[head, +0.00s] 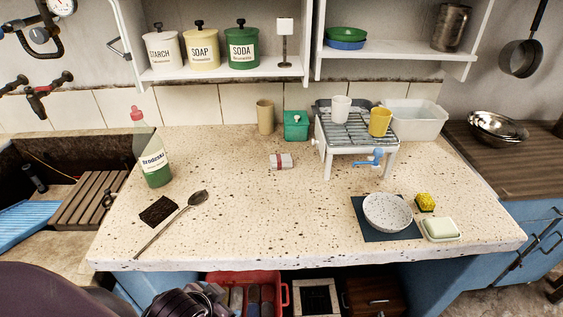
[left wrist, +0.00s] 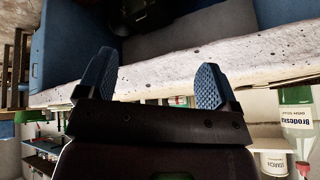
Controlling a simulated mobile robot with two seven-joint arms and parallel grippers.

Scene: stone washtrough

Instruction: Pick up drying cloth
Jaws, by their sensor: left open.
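A small folded cloth (head: 281,161), whitish with a red band, lies on the speckled stone counter (head: 250,215), near its middle toward the back. I take it to be the drying cloth; I cannot make it out in the left wrist view. My left gripper (left wrist: 155,82) is open and empty, its two blue-padded fingers apart, by the counter's front edge (left wrist: 240,62). In the head view, a dark part of my arm shows at the bottom left, below the counter's front edge, well away from the cloth. My right gripper is not in view.
A white rack (head: 357,140) with cups stands right. A speckled bowl (head: 388,211), yellow sponge (head: 425,202) and soap dish (head: 440,236) are front right. The counter's middle is clear.

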